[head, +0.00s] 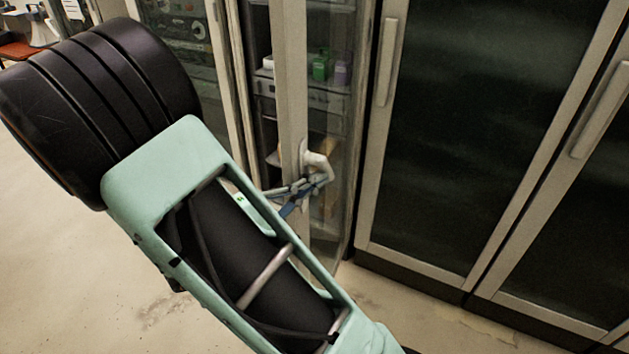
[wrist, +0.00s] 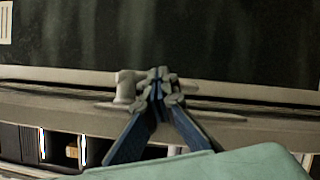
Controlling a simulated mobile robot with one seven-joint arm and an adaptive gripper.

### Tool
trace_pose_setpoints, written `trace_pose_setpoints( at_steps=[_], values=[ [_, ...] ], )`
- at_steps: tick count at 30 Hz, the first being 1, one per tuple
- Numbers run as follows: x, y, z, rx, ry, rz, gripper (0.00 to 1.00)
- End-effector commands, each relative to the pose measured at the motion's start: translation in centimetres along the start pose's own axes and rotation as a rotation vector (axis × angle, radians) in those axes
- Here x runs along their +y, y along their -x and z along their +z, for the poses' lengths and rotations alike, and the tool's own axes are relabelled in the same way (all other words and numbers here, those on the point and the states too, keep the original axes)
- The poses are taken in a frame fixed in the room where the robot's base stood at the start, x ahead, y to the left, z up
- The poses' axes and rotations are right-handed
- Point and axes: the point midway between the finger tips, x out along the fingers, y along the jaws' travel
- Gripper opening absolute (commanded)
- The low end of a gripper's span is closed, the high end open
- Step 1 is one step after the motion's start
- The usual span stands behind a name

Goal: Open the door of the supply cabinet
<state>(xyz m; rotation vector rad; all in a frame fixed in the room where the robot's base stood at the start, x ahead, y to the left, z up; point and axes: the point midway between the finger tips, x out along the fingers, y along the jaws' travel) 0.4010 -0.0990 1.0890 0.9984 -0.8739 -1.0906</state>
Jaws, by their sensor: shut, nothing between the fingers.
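The supply cabinet (head: 234,65) has a glass door with a pale metal frame (head: 291,70). The door looks ajar: its handle-side edge stands out from the cabinet and shelves show past it. The pale handle (head: 317,162) is on that frame; it also shows in the wrist view (wrist: 126,88). My gripper (head: 318,181) is shut and empty, with its blue fingers close beside the handle. In the wrist view the fingertips (wrist: 160,82) are just right of the handle post, at the door frame. Whether they touch it I cannot tell.
Inside are a green container (head: 321,67) and a purple one (head: 342,73) on a shelf. Dark glass cabinets (head: 470,110) with long handles stand closed at the right. Another glass-fronted cabinet (head: 180,40) is at the left. Bare floor (head: 60,260) lies at the lower left.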

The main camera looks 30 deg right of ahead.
Motion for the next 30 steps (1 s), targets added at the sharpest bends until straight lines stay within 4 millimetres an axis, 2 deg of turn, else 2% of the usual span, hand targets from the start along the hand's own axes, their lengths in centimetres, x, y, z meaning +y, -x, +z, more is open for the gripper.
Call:
trace_pose_setpoints(
  at_steps=[5,12,18,24,30],
  values=[
    [0.2,2.0,-0.1,0.004,-0.003,0.003,0.00],
    [0.1,7.3,-0.1,0.005,-0.002,0.003,0.00],
    [0.1,10.7,0.0,0.002,-0.001,0.003,0.00],
    [0.0,12.1,0.1,0.000,0.000,0.002,0.00],
    [-0.6,11.7,0.1,-0.010,-0.010,-0.062,0.00]
  ],
)
